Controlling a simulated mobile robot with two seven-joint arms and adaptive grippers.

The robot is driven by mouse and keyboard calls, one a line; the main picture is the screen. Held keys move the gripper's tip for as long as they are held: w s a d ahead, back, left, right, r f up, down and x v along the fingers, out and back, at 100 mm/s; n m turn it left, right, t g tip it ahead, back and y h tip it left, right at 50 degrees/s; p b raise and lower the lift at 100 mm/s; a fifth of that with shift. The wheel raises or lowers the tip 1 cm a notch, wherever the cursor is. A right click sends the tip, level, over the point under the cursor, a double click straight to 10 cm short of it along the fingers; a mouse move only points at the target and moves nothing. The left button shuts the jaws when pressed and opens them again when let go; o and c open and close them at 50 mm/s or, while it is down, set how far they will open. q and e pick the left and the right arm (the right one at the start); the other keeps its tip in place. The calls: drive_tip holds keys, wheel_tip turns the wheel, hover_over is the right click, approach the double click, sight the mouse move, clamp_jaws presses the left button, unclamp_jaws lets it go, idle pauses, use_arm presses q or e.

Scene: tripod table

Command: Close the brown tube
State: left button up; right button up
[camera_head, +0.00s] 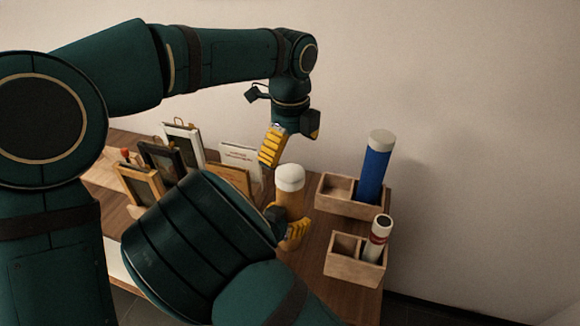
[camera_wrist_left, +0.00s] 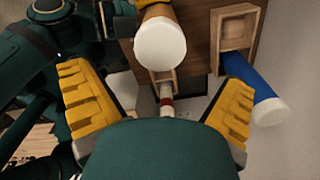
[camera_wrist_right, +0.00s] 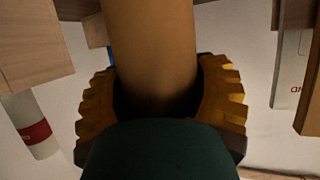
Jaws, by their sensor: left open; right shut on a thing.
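The brown tube (camera_head: 290,203) stands upright over the table with a white cap (camera_head: 290,177) on its top end. My right gripper (camera_head: 296,232) is shut around the lower part of the tube; in the right wrist view the tube (camera_wrist_right: 152,55) passes between both yellow fingers. My left gripper (camera_head: 285,140) is open and empty, above and slightly left of the cap. In the left wrist view the white cap (camera_wrist_left: 160,42) faces the camera, beyond and above the gap between the open fingers. The seam between cap and tube is too small to judge.
A wooden box (camera_head: 331,206) holds a blue tube (camera_head: 376,170) at right. A nearer wooden box (camera_head: 350,268) holds a white tube with a red band (camera_head: 379,235). Several picture frames (camera_head: 163,160) stand at left on the wooden table (camera_head: 310,278). The wall is behind.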

use_arm(q)
wheel_tip(320, 180, up, 5)
drive_tip(key=shift+r, duration=0.1)
idle(0.3)
use_arm(e)
drive_tip(key=o, duration=1.4)
drive_tip(key=v, duration=1.2)
drive_tip(key=shift+f, duration=0.1)
drive_tip(key=shift+s+a, duration=0.15)
